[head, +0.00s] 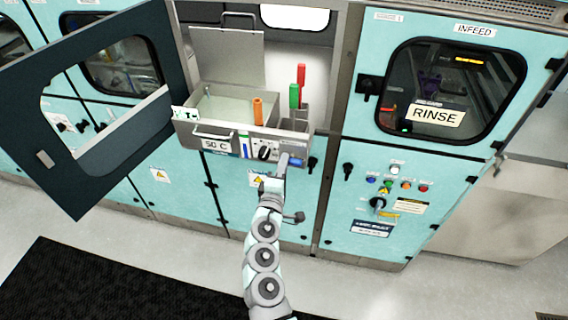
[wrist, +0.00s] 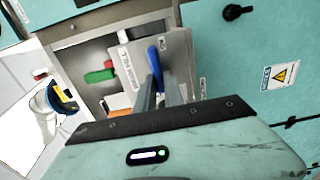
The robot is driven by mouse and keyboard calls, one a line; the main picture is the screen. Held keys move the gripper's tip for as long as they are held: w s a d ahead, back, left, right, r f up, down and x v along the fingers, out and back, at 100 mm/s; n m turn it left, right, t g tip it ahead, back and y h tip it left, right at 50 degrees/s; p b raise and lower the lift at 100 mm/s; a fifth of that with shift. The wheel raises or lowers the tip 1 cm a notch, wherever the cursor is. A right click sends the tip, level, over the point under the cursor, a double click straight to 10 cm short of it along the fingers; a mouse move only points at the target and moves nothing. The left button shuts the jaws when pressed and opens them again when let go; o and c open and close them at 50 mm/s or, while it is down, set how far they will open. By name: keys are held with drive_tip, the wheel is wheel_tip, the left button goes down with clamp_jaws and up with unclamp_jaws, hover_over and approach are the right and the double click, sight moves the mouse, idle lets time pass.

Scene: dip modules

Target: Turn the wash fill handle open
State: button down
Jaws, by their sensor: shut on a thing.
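The blue handle (head: 296,161) sits at the right end of the front panel of the open tank unit (head: 216,133). In the wrist view the blue handle (wrist: 154,58) stands between my two grey fingers. My gripper (head: 284,163) reaches up to the panel from below and is shut on the handle; it also shows in the wrist view (wrist: 160,85). The fingers hide part of the handle and its pivot.
Green, red and orange grips (head: 294,96) rise from the tank unit. A dark-framed door (head: 62,190) stands open at the left. The RINSE cabinet (head: 345,120) is at the right. Floor in front is clear around a black mat (head: 60,285).

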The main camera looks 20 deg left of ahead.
idle(0.4)
drive_tip(key=c, duration=1.4)
unclamp_jaws()
drive_tip(key=shift+c, duration=0.2)
drive_tip(key=shift+s, duration=0.15)
drive_tip(key=s+d+b, duration=0.1)
drive_tip(key=s+d, duration=0.1)
drive_tip(key=s, duration=0.8)
drive_tip(key=shift+s, duration=0.2)
drive_tip(key=shift+f, duration=0.1)
